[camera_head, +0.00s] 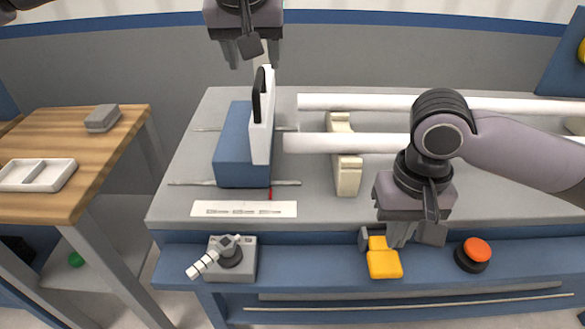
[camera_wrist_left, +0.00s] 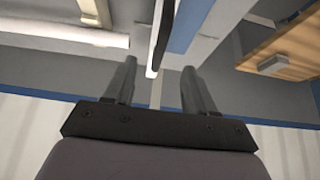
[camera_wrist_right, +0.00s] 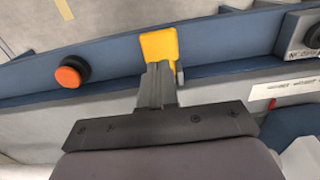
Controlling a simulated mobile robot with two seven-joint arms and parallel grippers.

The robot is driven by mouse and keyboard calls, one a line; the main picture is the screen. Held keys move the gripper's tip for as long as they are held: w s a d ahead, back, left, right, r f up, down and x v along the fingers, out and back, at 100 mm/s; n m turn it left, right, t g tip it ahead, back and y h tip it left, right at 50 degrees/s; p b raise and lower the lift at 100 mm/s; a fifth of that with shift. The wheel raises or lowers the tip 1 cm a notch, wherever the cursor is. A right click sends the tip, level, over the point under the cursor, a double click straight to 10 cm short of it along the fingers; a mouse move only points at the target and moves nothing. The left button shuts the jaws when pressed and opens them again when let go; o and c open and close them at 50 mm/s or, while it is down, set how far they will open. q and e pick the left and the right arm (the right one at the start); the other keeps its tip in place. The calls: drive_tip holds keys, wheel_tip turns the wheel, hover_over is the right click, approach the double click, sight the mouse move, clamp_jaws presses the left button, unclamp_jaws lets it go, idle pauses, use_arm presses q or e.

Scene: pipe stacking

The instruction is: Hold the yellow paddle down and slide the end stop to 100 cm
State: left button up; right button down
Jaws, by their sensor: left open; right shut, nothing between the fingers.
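The yellow paddle (camera_head: 384,263) is on the bench's blue front ledge; it also shows in the right wrist view (camera_wrist_right: 158,45). My right gripper (camera_head: 398,240) is shut and empty, its fingertips at the paddle's back part. I cannot tell whether they press on it. The end stop is a blue block (camera_head: 232,150) with an upright white plate (camera_head: 262,135) and a black handle (camera_head: 258,95). A red pointer (camera_head: 270,193) sits at its front, by the right part of the white scale strip (camera_head: 243,209). My left gripper (camera_head: 246,58) is open above and behind the handle, touching nothing.
Two white pipes (camera_head: 330,142) lie right of the end stop on cream supports (camera_head: 347,175). A red button (camera_head: 473,252) is right of the paddle. A grey box with a lever (camera_head: 228,260) stands front left. A wooden table (camera_head: 100,155) is at the left.

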wheel_tip(320, 180, up, 6)
drive_tip(key=shift+r, duration=0.25)
drive_tip(key=shift+s, duration=0.1)
idle(0.6)
